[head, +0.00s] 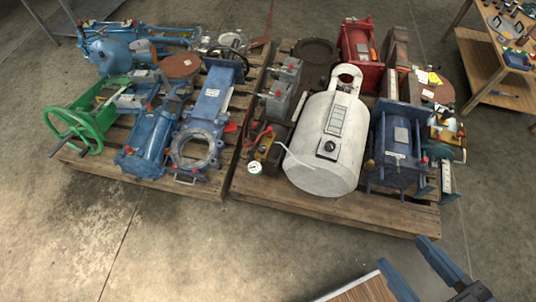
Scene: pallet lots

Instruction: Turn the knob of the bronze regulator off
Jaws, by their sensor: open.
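The bronze regulator is hard to single out. A small yellow-brown fitting (262,146) with red parts stands at the front left of the right-hand pallet. A round white-faced gauge (254,168) sits just in front of it. I cannot tell whether this is the bronze regulator, and its knob is too small to make out. My gripper (403,252) is at the lower right, in front of the pallet. Its two blue fingers are apart and empty, and it touches none of the parts on the pallet.
The left pallet (180,187) carries blue valves and a green handwheel (75,132). A wooden table (490,55) stands upper right. The concrete floor in front is clear.

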